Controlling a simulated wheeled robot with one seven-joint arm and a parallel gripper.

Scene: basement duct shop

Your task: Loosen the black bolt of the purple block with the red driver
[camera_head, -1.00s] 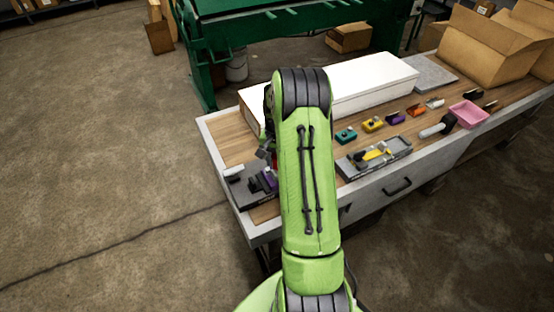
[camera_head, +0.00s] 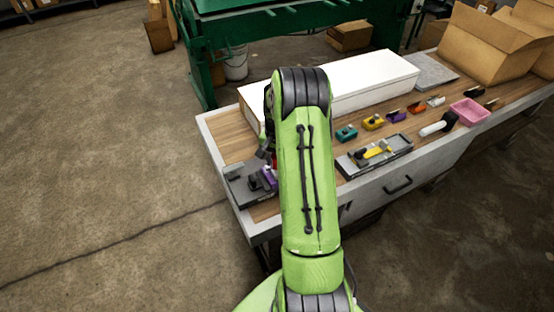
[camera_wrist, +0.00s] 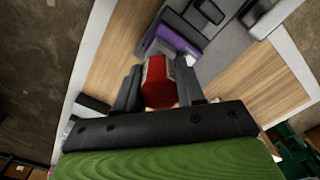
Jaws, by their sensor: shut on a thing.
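My gripper (camera_wrist: 160,88) is shut on the red driver (camera_wrist: 158,84), whose handle sits between the two dark fingers in the wrist view. The purple block (camera_wrist: 173,40) is just beyond the driver, held against grey fixture parts. In the head view the purple block (camera_head: 269,178) shows at the left end of the bench, beside my green arm, which hides most of the gripper. The black bolt cannot be made out clearly. The driver's tip is hidden behind its handle, so I cannot tell whether it touches the bolt.
On the bench, a grey tray (camera_head: 348,166) carries a yellow item. Several small coloured blocks, a white-headed tool (camera_head: 437,127) and a pink bin (camera_head: 468,112) stand to the right. A long white box (camera_head: 370,82) lies behind. Bare wood shows at the bench's left end (camera_head: 228,135).

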